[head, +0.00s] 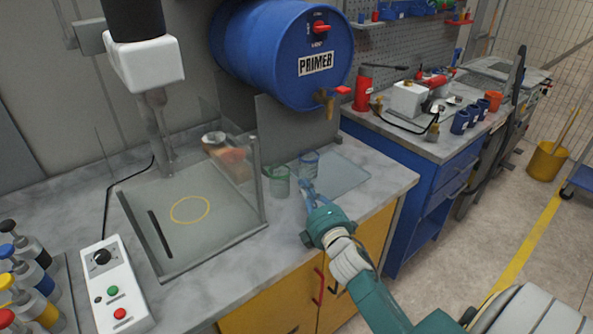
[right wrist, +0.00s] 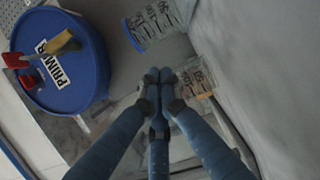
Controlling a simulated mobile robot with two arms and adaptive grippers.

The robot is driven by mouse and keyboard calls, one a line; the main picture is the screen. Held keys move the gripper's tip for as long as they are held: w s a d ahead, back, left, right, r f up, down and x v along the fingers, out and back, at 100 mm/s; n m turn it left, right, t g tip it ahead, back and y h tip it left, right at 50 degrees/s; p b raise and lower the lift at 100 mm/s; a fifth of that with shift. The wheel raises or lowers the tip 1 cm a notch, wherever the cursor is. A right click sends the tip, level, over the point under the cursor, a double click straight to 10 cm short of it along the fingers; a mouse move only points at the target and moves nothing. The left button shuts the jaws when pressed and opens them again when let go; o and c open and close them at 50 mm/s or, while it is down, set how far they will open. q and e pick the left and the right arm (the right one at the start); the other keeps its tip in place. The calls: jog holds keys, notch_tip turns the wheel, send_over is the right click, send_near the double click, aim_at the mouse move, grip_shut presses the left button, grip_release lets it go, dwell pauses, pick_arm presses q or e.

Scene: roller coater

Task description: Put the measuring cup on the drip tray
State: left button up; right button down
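Two clear measuring cups stand close together on the bench in the head view: a greenish one (head: 279,182) and a bluish one (head: 309,164). The flat grey drip tray (head: 346,178) lies under the drum's tap, to their right. The bluish cup is at the tray's left edge; I cannot tell whether it rests on it. My right gripper (head: 305,187) is just in front of the cups. In the right wrist view its fingertips (right wrist: 160,76) meet with nothing visible between them. A blue-rimmed cup (right wrist: 150,24) is ahead and another marked cup (right wrist: 198,78) is beside the right fingertip. My left gripper is out of view.
A blue primer drum (head: 285,50) with a brass tap (head: 328,102) hangs above the tray. A clear-walled stand with a yellow circle (head: 190,209) is left of the cups. A control box (head: 113,288) and several bottles are at the left.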

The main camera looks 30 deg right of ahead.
aim_at(308, 167)
jog(key=x, duration=0.5)
jog(key=shift+w+p, duration=0.15)
jog(key=shift+p, duration=0.15)
jog(key=shift+x, duration=0.85)
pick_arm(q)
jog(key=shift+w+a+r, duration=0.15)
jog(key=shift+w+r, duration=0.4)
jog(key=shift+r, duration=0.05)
pick_arm(e)
jog(key=shift+f, duration=0.15)
